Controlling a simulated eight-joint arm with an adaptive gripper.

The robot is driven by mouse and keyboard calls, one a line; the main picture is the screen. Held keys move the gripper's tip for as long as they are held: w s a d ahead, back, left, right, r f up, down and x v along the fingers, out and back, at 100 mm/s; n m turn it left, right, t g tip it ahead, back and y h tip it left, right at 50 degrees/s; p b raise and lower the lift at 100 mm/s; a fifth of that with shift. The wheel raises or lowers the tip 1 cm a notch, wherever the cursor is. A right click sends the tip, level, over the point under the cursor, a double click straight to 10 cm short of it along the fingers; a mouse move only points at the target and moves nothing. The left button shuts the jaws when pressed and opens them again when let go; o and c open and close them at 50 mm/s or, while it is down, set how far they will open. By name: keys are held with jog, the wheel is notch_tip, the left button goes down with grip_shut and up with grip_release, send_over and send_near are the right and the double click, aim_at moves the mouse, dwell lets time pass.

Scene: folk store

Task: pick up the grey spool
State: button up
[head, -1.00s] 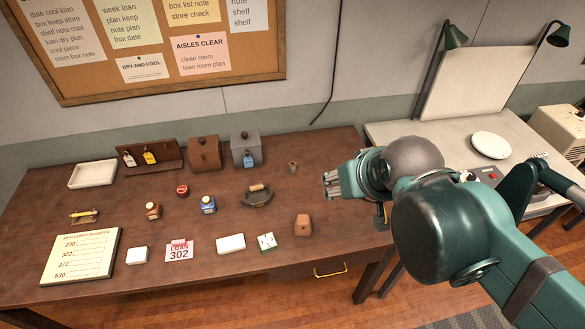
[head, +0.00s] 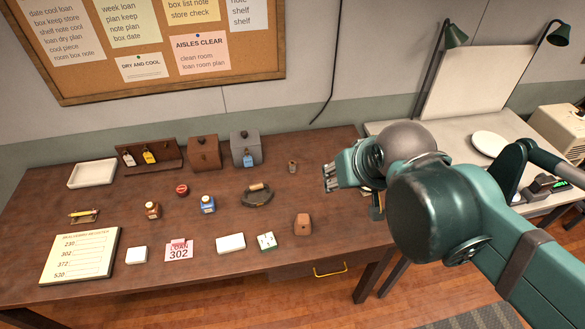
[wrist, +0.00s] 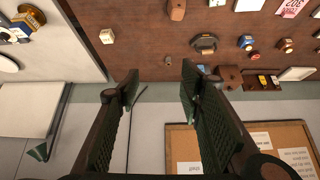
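A small grey-brown upright thing, which looks like the grey spool (head: 292,167), stands on the brown table right of the grey box; its detail is too small to be sure. In the wrist view the spool (wrist: 168,60) shows just beyond the fingertips, between their lines and apart from them. My gripper (head: 330,178) is to the right of the spool in the head view, above the table. In the wrist view my gripper (wrist: 158,86) has its two fingers spread with nothing between them.
The flat iron (head: 257,195), the brown block (head: 302,225) and the grey box (head: 246,149) are nearby on the brown table (head: 325,150). A small pale thing (wrist: 108,36) lies near that table's edge. A white table with a plate (head: 490,145) stands right.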

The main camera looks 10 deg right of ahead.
jog(key=w+a+f+m+g+h+b, duration=0.1)
jog(key=w+f+m+b, duration=0.2)
jog(key=w, duration=0.9)
jog(key=w+a+f+m+g+h+b, duration=0.15)
jog(key=w+f+m, duration=0.3)
jog(key=w, duration=0.65)
jog(key=w+a+f+m+g+b, duration=0.1)
jog(key=w+a+f+m+b, duration=0.1)
jog(key=w+f, duration=0.7)
jog(key=w+a+f+m+g+h+b, duration=0.1)
jog(key=w+a+f+m+b, duration=0.1)
jog(key=w+f, duration=0.7)
notch_tip(320, 180, down, 5)
jog(key=shift+a+r+m, duration=0.1)
jog(key=shift+a+m, duration=0.15)
jog(key=shift+m, duration=0.4)
jog(key=shift+w+g+h, duration=0.1)
jog(key=shift+g+h, duration=0.15)
jog(key=shift+x, duration=1.3)
